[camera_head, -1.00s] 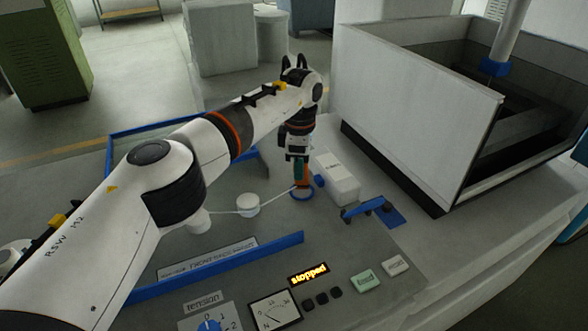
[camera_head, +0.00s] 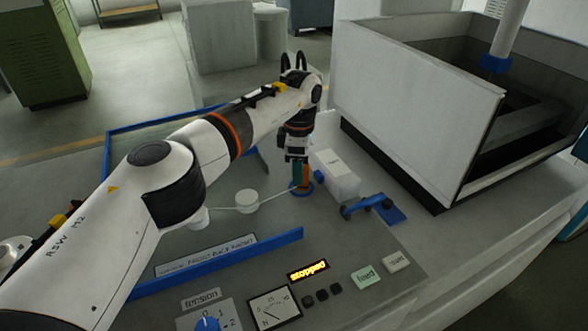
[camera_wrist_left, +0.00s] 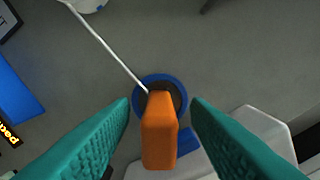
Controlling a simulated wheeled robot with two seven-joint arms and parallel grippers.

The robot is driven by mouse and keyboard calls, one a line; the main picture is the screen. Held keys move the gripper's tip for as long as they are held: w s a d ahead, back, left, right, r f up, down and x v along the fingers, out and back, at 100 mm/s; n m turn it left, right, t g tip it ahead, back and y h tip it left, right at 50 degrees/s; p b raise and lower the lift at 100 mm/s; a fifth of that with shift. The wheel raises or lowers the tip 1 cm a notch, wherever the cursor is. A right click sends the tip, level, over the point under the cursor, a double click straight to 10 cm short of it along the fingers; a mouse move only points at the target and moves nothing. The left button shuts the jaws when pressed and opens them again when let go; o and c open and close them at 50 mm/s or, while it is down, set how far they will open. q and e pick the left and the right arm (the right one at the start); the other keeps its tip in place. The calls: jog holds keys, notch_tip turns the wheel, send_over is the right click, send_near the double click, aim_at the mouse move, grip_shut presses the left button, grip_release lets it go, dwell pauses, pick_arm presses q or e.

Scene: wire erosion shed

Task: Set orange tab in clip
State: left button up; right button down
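My left gripper (camera_head: 301,187) points down over the console. In the left wrist view its two teal fingers (camera_wrist_left: 160,105) stand apart, with a visible gap on each side of the orange tab (camera_wrist_left: 159,135). The tab also shows low between the fingers in the head view. Its far end is over a blue ring with a dark centre (camera_wrist_left: 176,84); I cannot tell if it rests in it. A white cord (camera_wrist_left: 108,50) runs to the tab. A blue bracket on a blue plate (camera_head: 392,212), perhaps the clip, lies to the right. My right gripper is not in view.
A white box (camera_head: 336,177) with a blue knob stands close right of the gripper. A white round spool (camera_head: 246,200) is left. A blue bar (camera_head: 220,262) and the panel with a "stopped" display (camera_head: 307,271) lie in front. A large open tank (camera_head: 415,100) stands behind right.

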pick_arm(q)
jog(key=r+p, duration=0.1)
jog(key=r, duration=0.1)
jog(key=r+p, duration=0.2)
jog(key=r, duration=0.1)
jog(key=s+r+p, duration=0.1)
jog(key=r, duration=0.1)
jog(key=shift+d+r+p, duration=0.35)
jog(key=shift+p, duration=0.05)
jog(key=shift+s+d+r, duration=0.1)
jog(key=shift+r, duration=0.1)
jog(key=shift+r, duration=0.1)
